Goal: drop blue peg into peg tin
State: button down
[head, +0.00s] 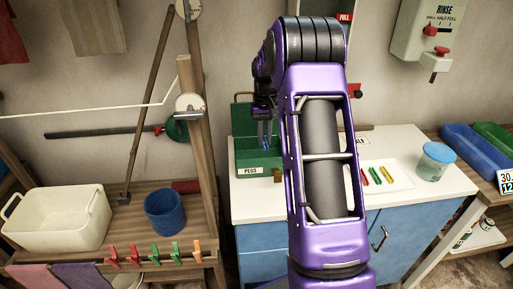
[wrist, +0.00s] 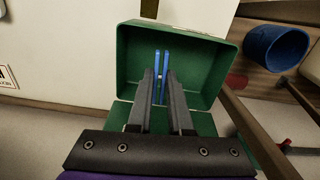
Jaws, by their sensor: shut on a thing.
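The blue peg (wrist: 161,58) is held between the fingertips of my gripper (wrist: 161,76), with its two prongs pointing away from the wrist. The peg tin (wrist: 128,64) is an open green box, and in the wrist view the peg shows against its inside. In the head view, the tin (head: 258,171) stands on the left end of the white counter with a "PEGS" label on its front. My gripper (head: 265,128) points down over it, and the blue peg (head: 266,143) shows at the tin's opening. I cannot tell how deep the peg is. My arm hides the tin's right side.
Red, green and yellow pegs (head: 376,176) lie on a white tray to the right of my arm. A wooden post (head: 197,130) rises left of the tin, near a blue bucket (head: 165,212) and a cream basin (head: 62,219).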

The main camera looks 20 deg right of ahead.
jog(key=shift+f, duration=0.4)
jog(key=c, duration=0.8)
grip_release()
jog(key=shift+o, duration=0.2)
jog(key=shift+r, duration=0.1)
notch_tip(320, 180, up, 17)
jog(key=p, duration=0.1)
jog(key=shift+r, duration=0.15)
